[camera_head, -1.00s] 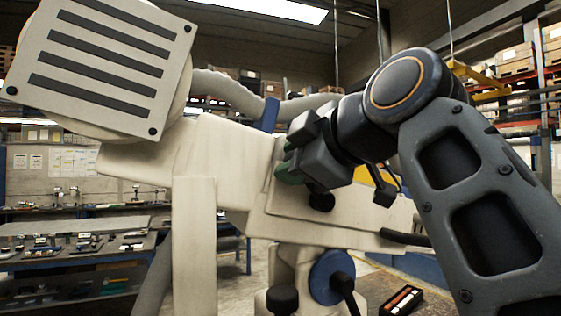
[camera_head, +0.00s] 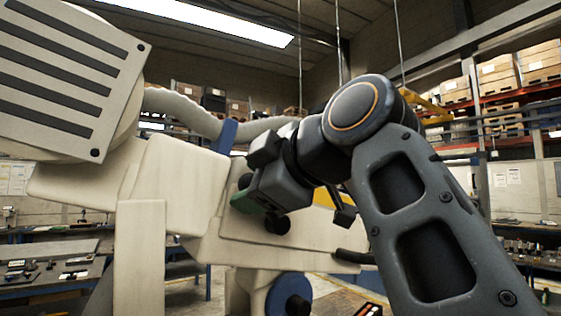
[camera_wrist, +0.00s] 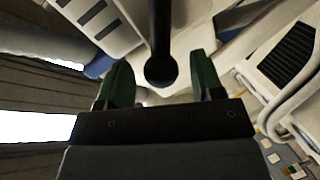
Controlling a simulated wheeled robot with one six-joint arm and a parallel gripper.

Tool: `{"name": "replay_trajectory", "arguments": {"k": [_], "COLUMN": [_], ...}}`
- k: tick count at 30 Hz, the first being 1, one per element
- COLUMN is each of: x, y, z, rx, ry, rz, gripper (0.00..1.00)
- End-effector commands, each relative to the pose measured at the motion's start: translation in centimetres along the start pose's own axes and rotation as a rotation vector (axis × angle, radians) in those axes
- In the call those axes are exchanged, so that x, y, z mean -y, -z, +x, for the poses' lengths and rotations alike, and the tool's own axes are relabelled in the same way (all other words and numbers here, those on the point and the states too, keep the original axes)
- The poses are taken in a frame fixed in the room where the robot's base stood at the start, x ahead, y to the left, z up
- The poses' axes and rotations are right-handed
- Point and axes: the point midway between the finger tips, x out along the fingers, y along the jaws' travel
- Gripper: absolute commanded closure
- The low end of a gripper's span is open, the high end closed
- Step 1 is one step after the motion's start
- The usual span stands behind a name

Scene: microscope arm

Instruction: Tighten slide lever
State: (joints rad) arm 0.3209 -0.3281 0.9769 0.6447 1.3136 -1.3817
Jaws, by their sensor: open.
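My gripper (camera_head: 243,193) is beside the cream-coloured microscope arm (camera_head: 178,180) in the head view, its green fingers partly hidden by its own body. In the wrist view my gripper (camera_wrist: 161,72) is open, with one green finger on each side. A black lever with a round ball end (camera_wrist: 161,68) reaches down from the top between the two fingers. There is a gap on both sides, and the fingers do not grip it. A dark round knob (camera_head: 277,222) shows just below my gripper in the head view; I cannot tell whether it is that same lever's end.
A blue round knob (camera_head: 289,296) sits low on the microscope arm. A slotted cream head (camera_head: 62,70) and a thick hose (camera_head: 185,108) are at upper left. Workbenches stand behind at left, and shelves with boxes (camera_head: 498,72) at right.

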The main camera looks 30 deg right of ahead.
Motion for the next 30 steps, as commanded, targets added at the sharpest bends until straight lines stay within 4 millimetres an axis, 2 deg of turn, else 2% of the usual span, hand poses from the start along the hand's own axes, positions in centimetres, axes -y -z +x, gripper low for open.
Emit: {"name": "replay_trajectory", "arguments": {"k": [3,11,30], "x": [0.0,0.0,-0.1], "y": [0.0,-0.1,-0.1], "z": [-1.7,-4.5,-9.0], "rx": [0.006,0.008,0.006], "ry": [-0.006,-0.006,-0.005], "rz": [-0.002,-0.003,0.005], "gripper": [0.39,0.39,0.39]}}
